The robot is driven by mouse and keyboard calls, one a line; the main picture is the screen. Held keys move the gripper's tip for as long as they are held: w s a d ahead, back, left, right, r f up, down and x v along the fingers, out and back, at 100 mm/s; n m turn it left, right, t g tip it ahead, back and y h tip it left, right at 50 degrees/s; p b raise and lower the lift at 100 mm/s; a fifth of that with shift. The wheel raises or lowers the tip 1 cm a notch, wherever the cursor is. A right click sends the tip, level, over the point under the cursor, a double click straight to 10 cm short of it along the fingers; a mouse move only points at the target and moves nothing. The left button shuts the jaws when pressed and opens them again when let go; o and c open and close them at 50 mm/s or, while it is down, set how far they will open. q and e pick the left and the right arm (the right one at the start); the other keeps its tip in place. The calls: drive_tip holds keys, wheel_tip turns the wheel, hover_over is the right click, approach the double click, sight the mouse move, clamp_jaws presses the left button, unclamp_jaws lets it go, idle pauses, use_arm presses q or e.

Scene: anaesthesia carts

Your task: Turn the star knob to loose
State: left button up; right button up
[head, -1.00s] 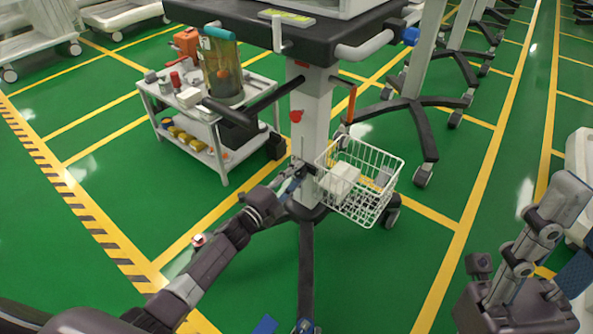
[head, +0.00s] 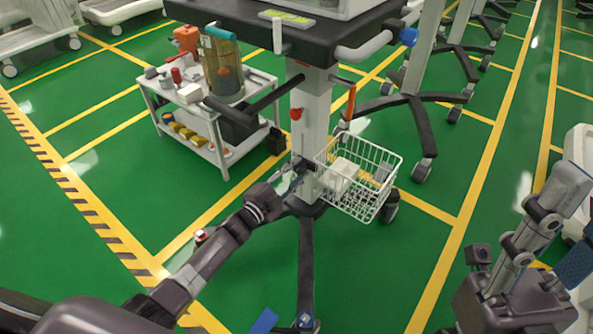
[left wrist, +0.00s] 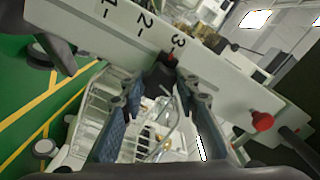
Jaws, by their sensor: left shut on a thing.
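The pale column (head: 311,125) of the cart stands upright in the middle of the head view. In the left wrist view the column (left wrist: 108,33) crosses at a slant and bears the marks 1, 2 and 3. My left gripper (head: 297,171) is at the column's front, beside the wire basket. In the left wrist view the fingers of my left gripper (left wrist: 168,72) close around a small dark knob (left wrist: 167,60) near the mark 3. The fingertips hide much of it, so its star shape and its setting cannot be read. My right gripper does not show clearly.
A red knob (head: 296,114) sits higher on the column and also shows in the left wrist view (left wrist: 262,121). A white wire basket (head: 372,188) holding pale boxes hangs close to the right of my gripper. A small trolley (head: 221,150) stands at left.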

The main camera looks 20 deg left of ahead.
use_arm(q)
drive_tip(key=shift+f, duration=0.1)
drive_tip(key=o, duration=0.9)
drive_tip(key=v, duration=1.2)
